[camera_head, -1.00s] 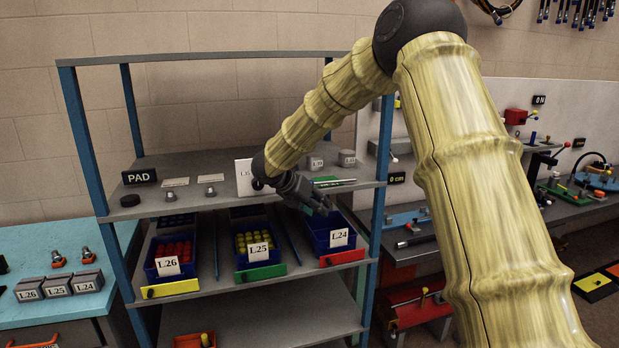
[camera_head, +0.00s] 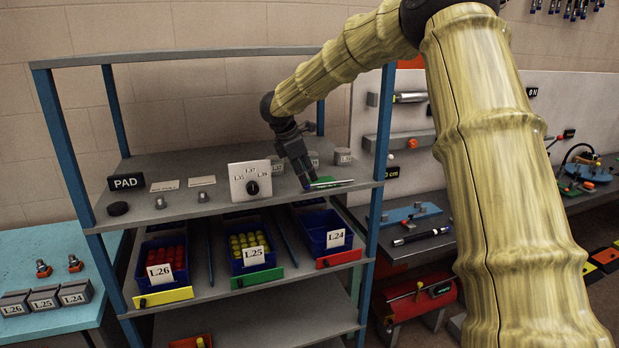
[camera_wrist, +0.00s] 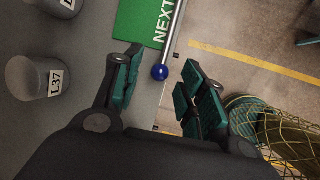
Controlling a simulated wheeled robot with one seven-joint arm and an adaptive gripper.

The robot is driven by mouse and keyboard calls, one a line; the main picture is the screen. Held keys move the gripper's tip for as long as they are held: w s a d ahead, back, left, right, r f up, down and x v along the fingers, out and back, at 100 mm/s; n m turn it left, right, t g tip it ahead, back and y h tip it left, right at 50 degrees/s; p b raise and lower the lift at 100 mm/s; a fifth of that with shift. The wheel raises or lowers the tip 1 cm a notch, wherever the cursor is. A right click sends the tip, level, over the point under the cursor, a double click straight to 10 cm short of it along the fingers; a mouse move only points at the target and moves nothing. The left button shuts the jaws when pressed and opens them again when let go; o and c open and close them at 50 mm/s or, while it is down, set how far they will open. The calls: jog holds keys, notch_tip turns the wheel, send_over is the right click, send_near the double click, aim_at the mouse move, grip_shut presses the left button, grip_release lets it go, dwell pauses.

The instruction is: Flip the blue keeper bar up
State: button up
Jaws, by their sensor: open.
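A slim silver bar with a blue ball end (camera_wrist: 160,72) lies along a green plate marked NEXT (camera_wrist: 140,25). In the head view the silver bar (camera_head: 336,185) lies over the green plate (camera_head: 324,181) at the top shelf's front right edge. My gripper (camera_wrist: 165,88) is open. In the wrist view its fingers stand on either side of the blue ball without visibly touching it. In the head view my gripper (camera_head: 303,178) points down at the bar's left end. No bar blue along its whole length shows on the top shelf.
A white dial panel (camera_head: 250,181) stands left of my gripper. Grey labelled cylinders, such as L37 (camera_wrist: 38,79), stand behind the bar. The shelf below holds bins L26 (camera_head: 163,266), L25 (camera_head: 251,252) and L24 (camera_head: 328,232). A blue shelf post (camera_head: 374,225) rises to the right.

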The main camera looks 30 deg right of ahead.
aim_at(310, 185)
jog(key=shift+s+d+f+p, duration=0.1)
jog(key=shift+d+f+p, duration=0.2)
jog(key=shift+d+f, duration=0.25)
jog(key=shift+s+d+f+p, duration=0.1)
jog(key=shift+d+f+p, duration=0.2)
jog(key=shift+f, duration=0.4)
jog(key=shift+w+d+f, duration=0.15)
jog(key=shift+w+f, duration=0.05)
jog(key=shift+f, duration=0.4)
grip_shut()
